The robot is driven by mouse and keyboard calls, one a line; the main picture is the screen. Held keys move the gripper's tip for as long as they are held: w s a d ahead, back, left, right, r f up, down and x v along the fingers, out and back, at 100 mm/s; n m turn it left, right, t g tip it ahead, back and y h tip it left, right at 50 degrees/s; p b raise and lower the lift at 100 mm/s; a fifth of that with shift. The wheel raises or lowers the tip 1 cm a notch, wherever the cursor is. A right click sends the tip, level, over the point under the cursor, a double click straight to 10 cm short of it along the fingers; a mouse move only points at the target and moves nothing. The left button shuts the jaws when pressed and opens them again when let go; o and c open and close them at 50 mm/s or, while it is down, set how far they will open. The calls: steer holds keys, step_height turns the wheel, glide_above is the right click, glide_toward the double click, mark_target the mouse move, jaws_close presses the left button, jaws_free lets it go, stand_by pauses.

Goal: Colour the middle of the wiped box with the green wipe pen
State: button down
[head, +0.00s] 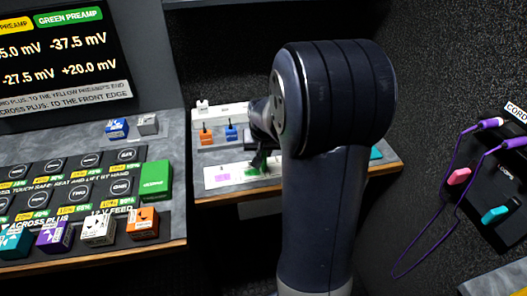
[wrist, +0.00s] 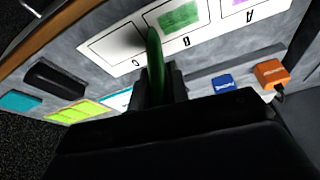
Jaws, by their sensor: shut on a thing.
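A white card (head: 213,176) lies on the grey counter, with three outlined boxes in the wrist view (wrist: 100,58), lettered A, B and C. Box A holds a purple patch (wrist: 240,3). Box B holds a green patch (wrist: 180,16). Box C (wrist: 112,48) looks white, with a shadow across it. My gripper (wrist: 158,88) is shut on the green pen (wrist: 155,58), which points at the card. Its tip shows beside the green patch, near the line between B and C; I cannot tell whether it touches. In the head view my gripper (head: 258,160) is over the card, partly hidden by my arm.
An orange block (wrist: 270,73) and a blue block (wrist: 225,84) stand behind the card. A black block (wrist: 55,77), a cyan piece (wrist: 20,102) and a yellow-green piece (wrist: 78,110) lie to its side. A button console with a green block (head: 155,180) stands left. Purple cords (head: 440,215) hang right.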

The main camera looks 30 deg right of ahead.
steer(key=shift+r+p, duration=2.9)
steer(key=shift+r, duration=1.15)
